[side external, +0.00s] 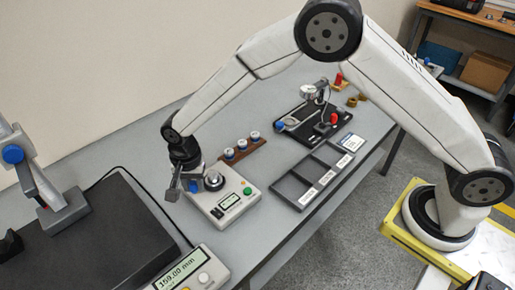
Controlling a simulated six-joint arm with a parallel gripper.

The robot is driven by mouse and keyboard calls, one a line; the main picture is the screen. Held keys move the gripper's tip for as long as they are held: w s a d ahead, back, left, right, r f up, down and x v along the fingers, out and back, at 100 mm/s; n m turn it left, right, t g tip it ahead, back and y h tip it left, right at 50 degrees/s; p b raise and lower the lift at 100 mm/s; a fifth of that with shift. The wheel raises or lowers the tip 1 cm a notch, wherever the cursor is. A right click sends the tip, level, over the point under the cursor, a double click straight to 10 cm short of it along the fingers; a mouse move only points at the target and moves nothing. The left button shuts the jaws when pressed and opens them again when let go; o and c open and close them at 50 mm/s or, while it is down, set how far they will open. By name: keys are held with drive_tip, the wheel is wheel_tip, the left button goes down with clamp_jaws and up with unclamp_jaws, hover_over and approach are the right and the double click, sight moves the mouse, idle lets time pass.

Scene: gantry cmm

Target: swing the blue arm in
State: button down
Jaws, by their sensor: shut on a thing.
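My gripper (183,188) points down at the left edge of a light grey bench instrument (227,212). A small blue piece (194,186), taken to be the end of the blue arm, shows right at my jaws. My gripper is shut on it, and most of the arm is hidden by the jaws. A round metal part (213,181) stands on top of the instrument, just right of the blue piece. The instrument has a small display, a green button and a red one.
A dark plate with a blue-knobbed stand (12,154) lies at left, beside a readout (187,272) showing 159.00 mm. A brown rack (243,149) with several round pieces stands behind. A grey divided tray (297,190) and a black gauge fixture (298,125) are to the right.

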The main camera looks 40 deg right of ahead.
drive_tip(key=shift+w+d+n, duration=0.1)
drive_tip(key=shift+d+n, duration=0.5)
drive_tip(key=shift+n, duration=0.7)
drive_tip(key=shift+w+d+n, duration=0.1)
drive_tip(key=shift+d+n, duration=0.5)
drive_tip(key=shift+n, duration=0.7)
drive_tip(key=shift+c, duration=2)
unclamp_jaws()
drive_tip(key=shift+s+a+m, duration=0.1)
drive_tip(key=shift+a+m, duration=0.05)
drive_tip(key=shift+m, duration=0.15)
